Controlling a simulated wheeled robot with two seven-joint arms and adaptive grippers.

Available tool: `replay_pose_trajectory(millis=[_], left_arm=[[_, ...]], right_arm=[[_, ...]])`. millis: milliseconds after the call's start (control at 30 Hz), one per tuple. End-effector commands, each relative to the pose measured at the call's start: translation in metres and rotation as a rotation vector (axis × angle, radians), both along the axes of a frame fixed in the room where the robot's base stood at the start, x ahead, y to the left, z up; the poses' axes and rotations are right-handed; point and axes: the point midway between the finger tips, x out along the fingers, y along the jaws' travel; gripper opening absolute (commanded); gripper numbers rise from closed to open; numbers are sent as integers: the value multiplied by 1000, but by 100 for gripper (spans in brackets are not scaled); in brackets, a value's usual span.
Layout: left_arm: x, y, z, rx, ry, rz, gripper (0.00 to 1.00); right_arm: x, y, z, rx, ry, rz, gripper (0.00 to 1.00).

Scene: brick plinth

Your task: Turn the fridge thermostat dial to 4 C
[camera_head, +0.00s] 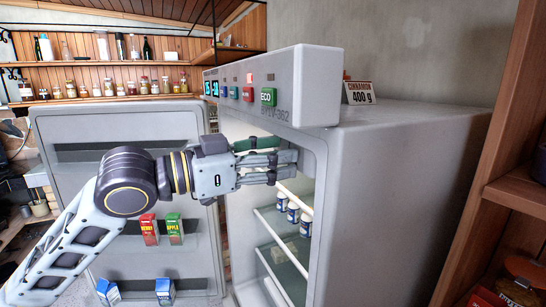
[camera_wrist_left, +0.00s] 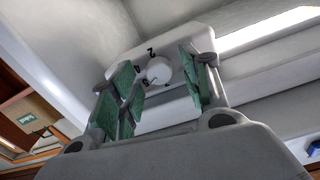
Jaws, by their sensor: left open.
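The fridge (camera_head: 410,190) stands with its door (camera_head: 120,128) open to the left. My left gripper (camera_head: 284,160) reaches into the upper part of its opening. In the left wrist view, the thermostat dial (camera_wrist_left: 158,71) is a small white round knob on a pale panel (camera_wrist_left: 165,112) with dark marks around it; a "2" reads above it. The left gripper (camera_wrist_left: 160,80) is open, its green-padded fingers on either side of the dial, with no clear contact. The dial is hidden in the head view, and its setting cannot be read. My right gripper is not in view.
The fridge holds several jars (camera_head: 293,211) on a shelf. Juice cartons (camera_head: 150,230) stand in the door rack below my left arm. A control box with an ECO button (camera_head: 268,97) and a cinnamon sign (camera_head: 360,93) are on top. A wooden shelf (camera_head: 520,187) stands right.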

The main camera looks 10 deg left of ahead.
Motion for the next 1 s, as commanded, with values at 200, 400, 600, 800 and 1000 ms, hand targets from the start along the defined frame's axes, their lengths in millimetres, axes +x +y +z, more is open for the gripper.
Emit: replay_pose_trajectory(millis=[200,400,600,800,1000], left_arm=[[-1,2,0,0,0,0,47],[-5,10,-1,0,1,2,47],[-14,22,-1,1,1,2,47],[-21,34,-1,0,2,2,47],[-29,44,-1,0,1,1,47]], right_arm=[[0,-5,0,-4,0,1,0],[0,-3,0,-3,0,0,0],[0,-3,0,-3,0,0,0],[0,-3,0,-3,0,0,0],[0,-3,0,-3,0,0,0]])
